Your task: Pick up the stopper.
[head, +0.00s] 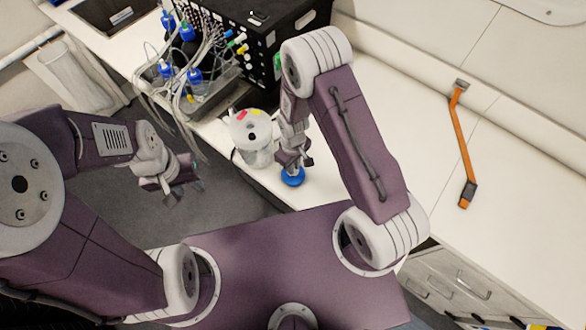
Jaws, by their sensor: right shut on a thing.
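A round blue stopper (293,177) is at the tip of my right gripper (291,164), over the front edge area of the white counter. My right gripper points down and is shut on the stopper. I cannot tell whether the stopper touches the counter. My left gripper (184,186) hangs over the dark floor to the left, apart from the counter. Its fingers are small and dark here, and I cannot tell whether they are open or shut.
A pale round container (252,150) with red and yellow marks stands just left of my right gripper. Behind it are a black box (290,25) and blue-capped bottles (195,76) with tangled tubes. An orange strap-like tool (461,140) lies right; the counter around it is clear.

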